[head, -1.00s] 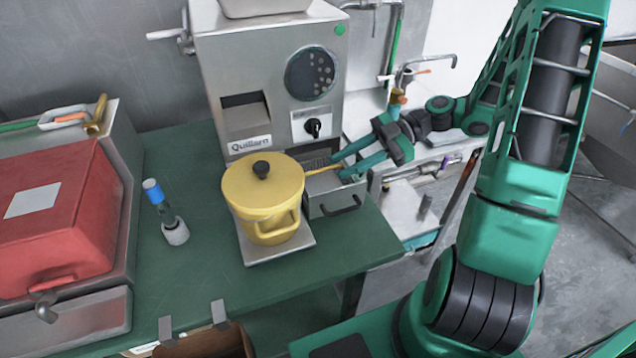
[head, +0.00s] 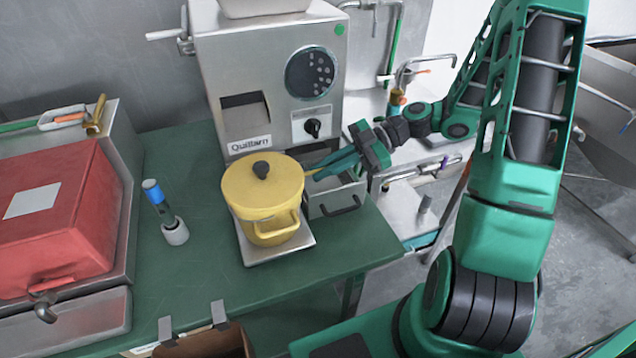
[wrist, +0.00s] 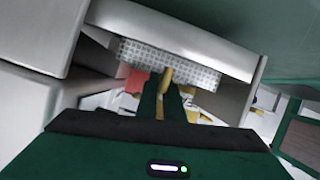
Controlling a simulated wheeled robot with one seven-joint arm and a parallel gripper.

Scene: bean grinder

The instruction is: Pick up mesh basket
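The mesh basket (wrist: 165,62) shows in the wrist view as a grey perforated piece with a short yellow handle (wrist: 167,76). In the head view it is mostly hidden behind the yellow pot and my fingers, at the open drawer of the grinder (head: 330,118); the handle's tip (head: 310,173) shows there. My gripper (head: 328,166) reaches in from the right, over the drawer (head: 338,203). Its two green fingers (wrist: 162,92) are close together with the yellow handle between them. I cannot tell whether the basket touches the drawer.
A yellow lidded pot (head: 262,190) on a metal plate stands directly left of the fingers. A red box (head: 60,225) is at the far left. A sink (head: 420,175) lies to the right.

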